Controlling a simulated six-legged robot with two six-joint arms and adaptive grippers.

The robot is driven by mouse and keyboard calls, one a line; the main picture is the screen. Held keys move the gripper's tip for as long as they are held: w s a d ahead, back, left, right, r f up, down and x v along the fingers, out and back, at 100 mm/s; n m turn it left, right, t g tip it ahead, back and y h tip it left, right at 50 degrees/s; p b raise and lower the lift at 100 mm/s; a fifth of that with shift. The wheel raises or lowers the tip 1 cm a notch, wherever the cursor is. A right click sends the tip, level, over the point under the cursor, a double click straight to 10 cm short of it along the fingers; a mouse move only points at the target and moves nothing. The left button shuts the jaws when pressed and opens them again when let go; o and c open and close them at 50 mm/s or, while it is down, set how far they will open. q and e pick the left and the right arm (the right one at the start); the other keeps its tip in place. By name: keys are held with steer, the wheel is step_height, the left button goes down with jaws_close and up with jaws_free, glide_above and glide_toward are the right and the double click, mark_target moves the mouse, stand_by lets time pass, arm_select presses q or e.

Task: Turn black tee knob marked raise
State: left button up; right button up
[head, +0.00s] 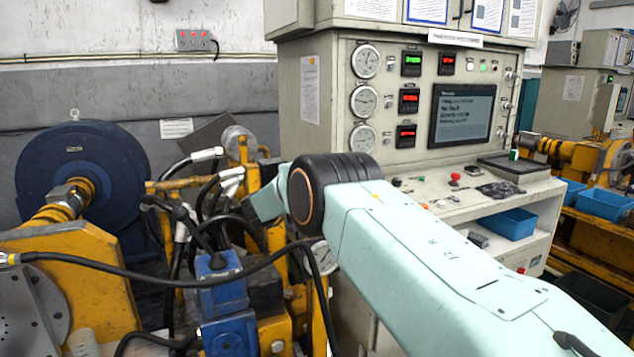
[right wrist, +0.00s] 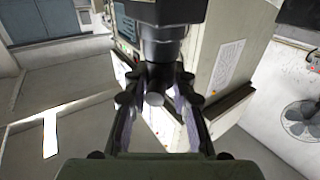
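My right arm (head: 430,250) comes in from the lower right of the head view and hides part of the control desk; its gripper is hidden there. In the right wrist view my right gripper (right wrist: 160,100) shows two dark finger linkages with a gap between them. A dark cylindrical part is in line with that gap; I cannot tell what it is or whether the fingers touch it. My left gripper is not in view. Small black controls (head: 397,182) sit on the sloping desk of the cabinet. Their labels are too small to read, so I cannot pick out the raise knob.
The grey control cabinet (head: 310,140) carries gauges, red and green displays and a screen (head: 462,115). A red button (head: 455,179) and a blue bin (head: 510,223) are at its desk. Yellow and blue machinery with black hoses (head: 140,275) crowds the left.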

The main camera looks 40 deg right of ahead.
steer(key=o, duration=1)
steer(key=v, duration=1.2)
steer(key=shift+r, duration=0.1)
